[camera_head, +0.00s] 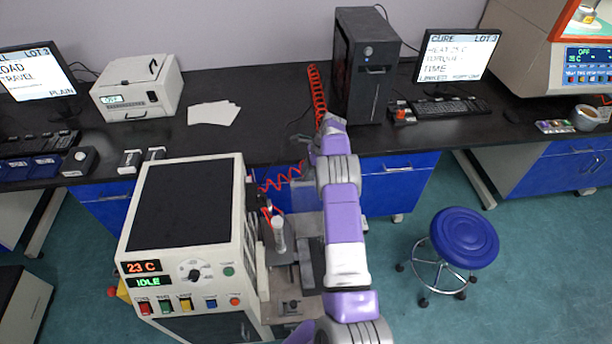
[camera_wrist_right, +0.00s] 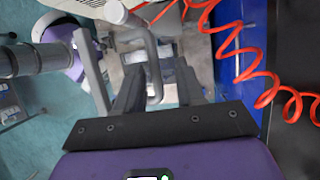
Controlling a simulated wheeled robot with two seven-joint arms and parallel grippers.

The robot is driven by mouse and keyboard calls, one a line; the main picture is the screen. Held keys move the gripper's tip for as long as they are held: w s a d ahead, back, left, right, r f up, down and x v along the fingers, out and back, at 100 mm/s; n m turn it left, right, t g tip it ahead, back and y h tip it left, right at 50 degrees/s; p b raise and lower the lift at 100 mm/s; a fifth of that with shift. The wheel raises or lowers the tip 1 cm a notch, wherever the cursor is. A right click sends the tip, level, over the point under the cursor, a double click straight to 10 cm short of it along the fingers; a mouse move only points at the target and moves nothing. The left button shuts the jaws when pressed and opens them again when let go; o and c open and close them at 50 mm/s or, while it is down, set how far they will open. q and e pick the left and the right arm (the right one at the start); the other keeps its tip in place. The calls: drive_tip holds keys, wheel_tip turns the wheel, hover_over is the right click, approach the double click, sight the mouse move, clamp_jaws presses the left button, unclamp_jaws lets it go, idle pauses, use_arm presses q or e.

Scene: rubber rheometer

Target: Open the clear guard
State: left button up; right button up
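The rheometer (camera_head: 190,205) is a cream cabinet with a black top, left of centre in the head view; its panel reads 23 C and IDLE. A faint see-through panel, which looks like the clear guard (camera_head: 305,228), is at its right side, partly hidden by my right arm. A white-capped post (camera_head: 279,228) stands beside it. My right gripper (camera_head: 307,150) is beyond the guard, near the bench edge. In the right wrist view its dark fingers (camera_wrist_right: 160,90) are apart, with a bent grey bar (camera_wrist_right: 152,62) between them in the picture; contact cannot be told. My left gripper is out of view.
A red coiled hose (camera_head: 317,95) hangs by my right gripper, from the black bench (camera_head: 270,95). A black computer tower (camera_head: 365,65) stands behind. A blue stool (camera_head: 457,238) is on the right, with open floor around it.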

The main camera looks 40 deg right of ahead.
drive_tip(key=v, duration=0.6)
drive_tip(key=shift+r, duration=0.2)
drive_tip(key=shift+s, duration=0.15)
